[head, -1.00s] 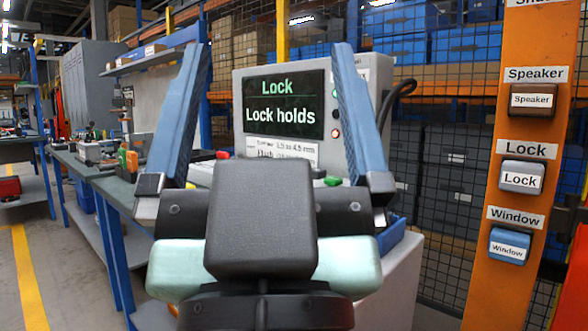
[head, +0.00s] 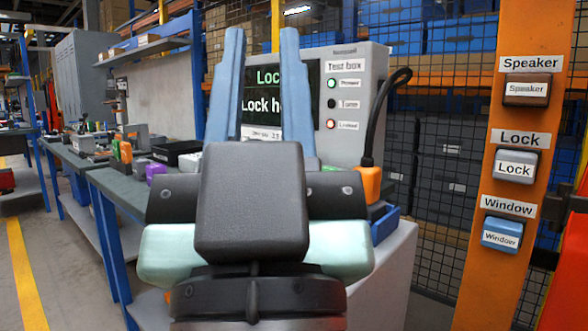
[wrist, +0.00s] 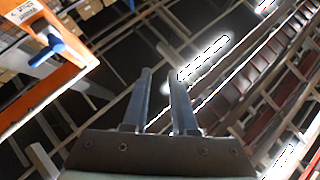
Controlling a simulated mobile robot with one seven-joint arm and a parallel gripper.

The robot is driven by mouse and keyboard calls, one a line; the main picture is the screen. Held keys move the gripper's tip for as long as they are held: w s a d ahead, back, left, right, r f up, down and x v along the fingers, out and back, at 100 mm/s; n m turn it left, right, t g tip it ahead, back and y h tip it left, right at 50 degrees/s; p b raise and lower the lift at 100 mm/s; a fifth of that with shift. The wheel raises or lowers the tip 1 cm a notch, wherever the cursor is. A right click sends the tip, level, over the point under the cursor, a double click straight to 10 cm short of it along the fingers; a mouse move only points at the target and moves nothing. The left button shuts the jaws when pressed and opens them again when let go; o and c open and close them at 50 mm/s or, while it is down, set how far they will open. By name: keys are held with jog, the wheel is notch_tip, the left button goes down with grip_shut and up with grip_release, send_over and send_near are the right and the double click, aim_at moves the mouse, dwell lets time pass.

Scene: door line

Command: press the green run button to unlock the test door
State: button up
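The grey test box (head: 366,70) stands ahead of me in the head view. Its dark screen (head: 261,77) is partly covered by my fingers; "Lo" and "Lock h" can be read. Beside the screen, the top lamp (head: 331,83) is green, the middle one dark and the bottom one red. A small bit of a green button (head: 331,168) shows low at the box, just right of my gripper; its label cannot be read. My gripper (head: 262,32) points upward in front of the box, its fingers apart with nothing between them. The wrist view also shows it empty (wrist: 160,72). I cannot make out the test door.
An orange post (head: 510,180) at right carries Speaker (head: 526,89), Lock (head: 515,167) and Window (head: 501,234) buttons. A black cable (head: 380,115) runs to an orange plug (head: 368,183). A workbench (head: 110,175) with small items stands at left. A mesh fence is behind.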

grip_shut()
dwell(1.1)
